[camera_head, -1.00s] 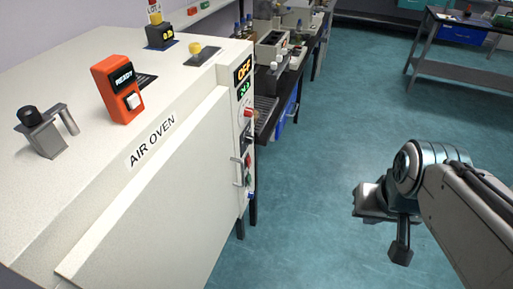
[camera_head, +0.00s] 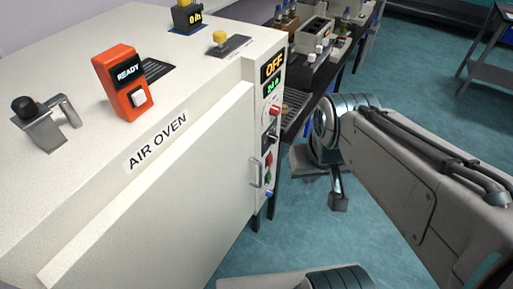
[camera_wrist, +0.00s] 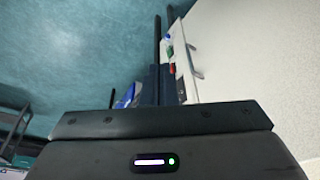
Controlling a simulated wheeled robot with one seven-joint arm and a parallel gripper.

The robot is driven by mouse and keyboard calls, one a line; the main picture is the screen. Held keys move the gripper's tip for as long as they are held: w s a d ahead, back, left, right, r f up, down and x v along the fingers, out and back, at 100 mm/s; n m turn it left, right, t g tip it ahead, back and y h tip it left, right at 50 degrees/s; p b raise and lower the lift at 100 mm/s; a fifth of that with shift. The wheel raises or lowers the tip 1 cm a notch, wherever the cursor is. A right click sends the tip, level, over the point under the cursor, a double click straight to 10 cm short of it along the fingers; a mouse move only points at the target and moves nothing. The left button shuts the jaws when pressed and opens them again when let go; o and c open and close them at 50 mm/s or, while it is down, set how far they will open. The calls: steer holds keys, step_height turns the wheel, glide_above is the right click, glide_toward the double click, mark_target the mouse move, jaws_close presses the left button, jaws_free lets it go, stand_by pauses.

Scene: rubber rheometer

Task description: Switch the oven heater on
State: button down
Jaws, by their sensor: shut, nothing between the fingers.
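The white air oven (camera_head: 120,190) fills the left of the head view. Its control panel on the right end carries an orange display reading OFF (camera_head: 272,66), a green display (camera_head: 272,87), a red knob (camera_head: 273,111), a dark switch (camera_head: 271,133), and red (camera_head: 268,158), green (camera_head: 267,177) and blue (camera_head: 269,193) parts lower down. I cannot tell which one is the heater switch. My gripper (camera_head: 338,203) is shut and empty, to the right of the panel and apart from it. The panel also shows small in the wrist view (camera_wrist: 181,60).
A silver handle (camera_head: 255,172) sticks out beside the panel. An orange box reading READY (camera_head: 124,84) and a black-knobbed metal bracket (camera_head: 42,120) are on the oven top. A bench with instruments (camera_head: 318,62) stands behind the arm. Teal floor (camera_head: 420,90) is open at right.

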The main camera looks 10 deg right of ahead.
mark_target(270, 161)
steer(key=shift+s+d, duration=0.1)
steer(key=w+d+f+m+t+y+b, duration=0.1)
steer(key=w+d+f+m+b, duration=0.1)
steer(key=w+f+b, duration=0.8)
steer(key=w+d+f+m+t+b, duration=0.1)
steer(key=w+f+m+b, duration=0.3)
steer(key=w+f+b, duration=0.6)
step_height(270, 161, down, 2)
steer(key=shift+d+f+t+y+b, duration=0.25)
steer(key=shift+d+t+y+b, duration=0.15)
steer(key=shift+t, duration=0.3)
steer(key=w+a+f+b, duration=0.2)
steer(key=w+a+f, duration=0.2)
steer(key=w+f, duration=0.3)
steer(key=shift+w+a+f, duration=0.35)
steer(key=shift+a+f, duration=0.05)
steer(key=shift+f, duration=0.5)
